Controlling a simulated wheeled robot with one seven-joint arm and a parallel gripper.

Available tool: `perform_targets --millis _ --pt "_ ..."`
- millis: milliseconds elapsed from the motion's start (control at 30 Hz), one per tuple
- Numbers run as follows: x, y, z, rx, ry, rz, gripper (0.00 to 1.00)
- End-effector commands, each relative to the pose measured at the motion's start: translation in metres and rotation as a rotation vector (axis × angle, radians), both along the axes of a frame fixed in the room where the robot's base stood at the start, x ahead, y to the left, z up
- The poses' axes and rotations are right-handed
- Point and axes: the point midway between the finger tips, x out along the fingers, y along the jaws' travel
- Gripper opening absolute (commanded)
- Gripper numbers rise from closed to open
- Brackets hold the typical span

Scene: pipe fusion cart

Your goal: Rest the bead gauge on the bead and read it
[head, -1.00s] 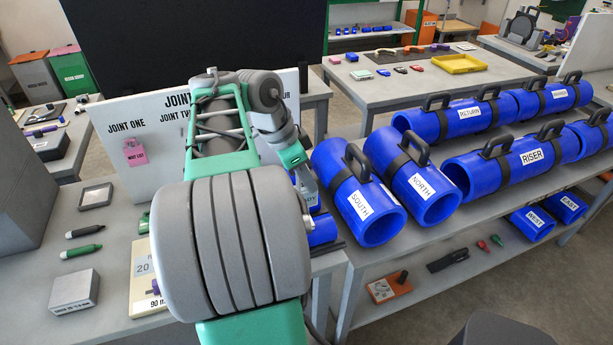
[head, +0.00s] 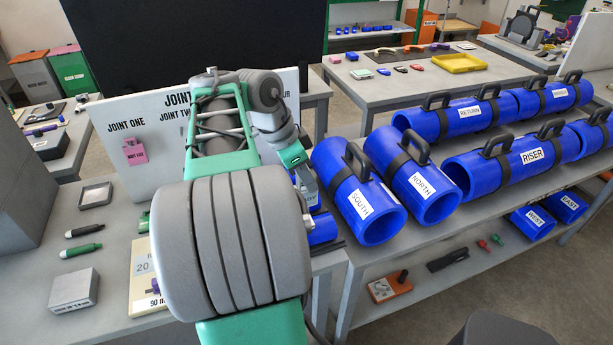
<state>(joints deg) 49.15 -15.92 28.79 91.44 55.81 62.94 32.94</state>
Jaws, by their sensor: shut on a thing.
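My gripper (head: 309,188) points down at the right end of the near bench, just left of the SOUTH pipe. It is small in view and partly hidden by my own arm. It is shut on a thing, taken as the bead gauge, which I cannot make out. Just below and behind it is a short blue pipe piece (head: 323,230) with a partly covered white label, resting on a dark base. The bead on it cannot be made out, nor whether anything touches it.
Blue pipes labelled SOUTH (head: 361,203), NORTH (head: 419,187) and RISER (head: 530,158) lie close on the right. A white board (head: 130,125) reading JOINT ONE stands behind my arm. Green (head: 82,251) and dark (head: 84,230) markers and a grey block (head: 73,291) lie on the left.

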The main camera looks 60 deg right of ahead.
Motion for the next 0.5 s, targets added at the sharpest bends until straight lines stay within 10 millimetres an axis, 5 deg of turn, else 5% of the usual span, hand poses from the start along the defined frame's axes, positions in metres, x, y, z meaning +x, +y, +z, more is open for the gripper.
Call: perform_targets --millis 500 --pt "0.0001 -0.0002 -0.0066 -0.001 -0.001 0.0 0.0"
